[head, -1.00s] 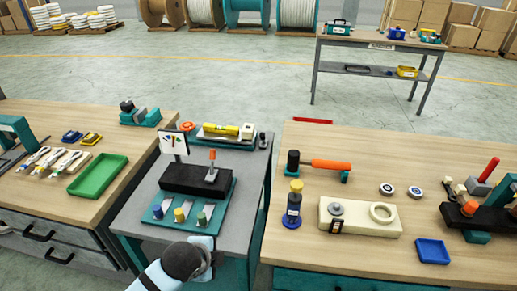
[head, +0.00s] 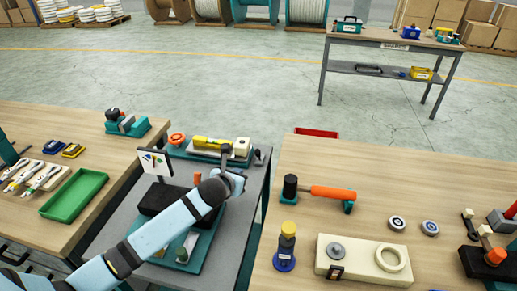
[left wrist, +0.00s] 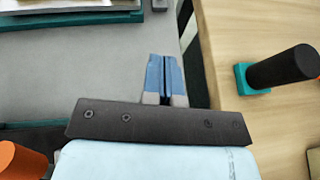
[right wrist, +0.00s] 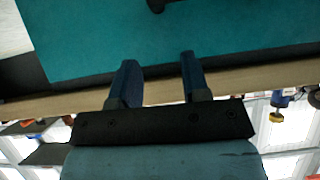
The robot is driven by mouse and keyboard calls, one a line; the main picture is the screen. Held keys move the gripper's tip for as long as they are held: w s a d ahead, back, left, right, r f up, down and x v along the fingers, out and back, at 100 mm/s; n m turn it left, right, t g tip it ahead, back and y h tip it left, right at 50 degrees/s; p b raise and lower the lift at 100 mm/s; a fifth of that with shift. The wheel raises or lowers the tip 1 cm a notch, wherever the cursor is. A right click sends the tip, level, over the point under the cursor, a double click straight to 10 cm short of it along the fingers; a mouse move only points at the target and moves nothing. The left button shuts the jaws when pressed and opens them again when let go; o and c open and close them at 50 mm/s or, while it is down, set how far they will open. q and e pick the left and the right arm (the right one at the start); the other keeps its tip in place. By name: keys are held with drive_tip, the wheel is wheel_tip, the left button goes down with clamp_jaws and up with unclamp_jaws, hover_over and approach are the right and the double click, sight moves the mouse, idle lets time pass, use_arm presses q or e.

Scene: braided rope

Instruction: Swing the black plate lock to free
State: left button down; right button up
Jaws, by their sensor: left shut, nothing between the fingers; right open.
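A small dark piece (head: 259,157) stands at the right end of the teal board (head: 183,156) at the back of the grey table; it may be the black plate lock, but I cannot tell for sure. A long black block (head: 160,198) is partly hidden behind my left arm, with an orange-topped lever (head: 198,180) beside the arm. My left gripper (head: 227,152) is shut and empty, reaching over the grey table towards the back board. In the left wrist view its blue fingers (left wrist: 164,60) are together, near the table's right edge. My right gripper (right wrist: 157,75) is open and empty near a teal surface.
On the back board lie a yellow level (head: 212,143) and a white block (head: 242,147). A sign (head: 156,161) stands left of the arm. The right bench holds an orange-handled tool (head: 333,193) and a cream block (head: 330,262). A gap separates the tables.

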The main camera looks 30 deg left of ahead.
sight(257, 156)
use_arm(q)
drive_tip(key=x, duration=0.9)
drive_tip(key=shift+w+d+f, duration=0.1)
drive_tip(key=shift+w+f, duration=0.05)
drive_tip(key=shift+w, duration=0.25)
drive_tip(key=shift+w+r+p, duration=0.2)
drive_tip(key=shift+w+r, duration=0.05)
drive_tip(key=shift+w, duration=0.35)
drive_tip(key=shift+w+r+p, duration=0.15)
drive_tip(key=shift+w+r, duration=0.1)
drive_tip(key=shift+w, duration=0.35)
drive_tip(key=shift+w+r, duration=0.15)
drive_tip(key=shift+w, duration=0.45)
use_arm(e)
drive_tip(key=shift+s, duration=0.75)
use_arm(q)
drive_tip(key=shift+w+r, duration=0.1)
use_arm(e)
drive_tip(key=shift+s, duration=0.1)
